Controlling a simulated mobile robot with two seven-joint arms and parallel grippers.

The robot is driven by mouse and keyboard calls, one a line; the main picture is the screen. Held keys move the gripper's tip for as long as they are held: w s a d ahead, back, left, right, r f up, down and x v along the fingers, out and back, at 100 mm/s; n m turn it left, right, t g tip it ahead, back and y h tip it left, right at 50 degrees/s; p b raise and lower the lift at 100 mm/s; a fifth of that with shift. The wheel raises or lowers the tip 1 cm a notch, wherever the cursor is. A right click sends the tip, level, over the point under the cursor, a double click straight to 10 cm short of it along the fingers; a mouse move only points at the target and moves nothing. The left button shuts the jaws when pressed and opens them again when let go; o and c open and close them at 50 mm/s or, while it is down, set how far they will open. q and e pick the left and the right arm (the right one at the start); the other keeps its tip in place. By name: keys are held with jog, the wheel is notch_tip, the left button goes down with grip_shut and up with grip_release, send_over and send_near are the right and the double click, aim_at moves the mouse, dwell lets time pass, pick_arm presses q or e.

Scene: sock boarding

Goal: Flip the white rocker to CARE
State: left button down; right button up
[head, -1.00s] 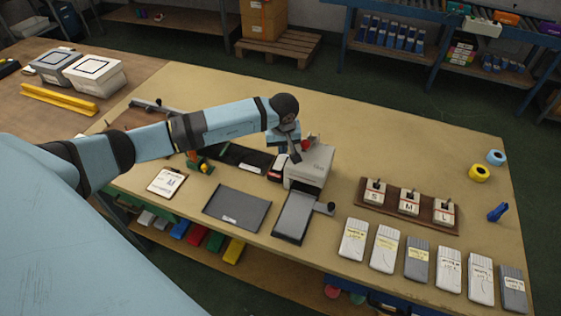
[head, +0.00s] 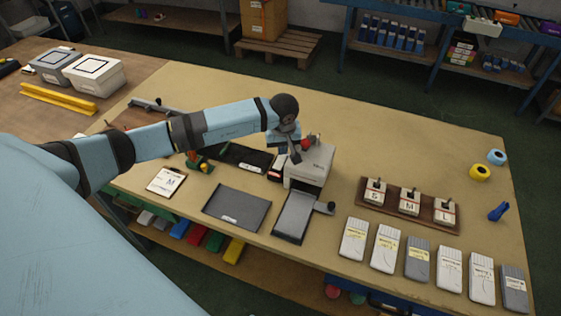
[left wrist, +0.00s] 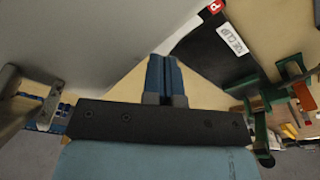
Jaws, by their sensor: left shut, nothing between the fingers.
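The white rocker cannot be made out in either view. A light grey boxy machine (head: 312,165) with a red knob (head: 307,142) on top stands mid-table, and its pale side fills the upper left of the left wrist view (left wrist: 90,45). My left gripper (head: 295,157) points down at the machine's back left edge in the head view. In the left wrist view its blue fingers (left wrist: 166,75) are together and empty, beside the machine's side. Whether they touch the machine I cannot tell. My right gripper is not in view.
A dark tray (head: 237,208) and a dark plate (head: 295,217) lie in front. A black mat (left wrist: 215,50) with a white label lies behind the fingers. A brown rack (head: 365,208) holds several labelled blocks. Several packs (head: 354,240) line the front right edge.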

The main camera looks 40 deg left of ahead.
pick_arm(q)
jog(key=shift+f+b, duration=0.85)
jog(key=shift+f, duration=0.15)
dwell(0.3)
jog(key=shift+r+p, duration=0.55)
jog(key=shift+r, duration=0.35)
jog(key=shift+r+p, duration=1.2)
jog(key=shift+r, duration=1.4)
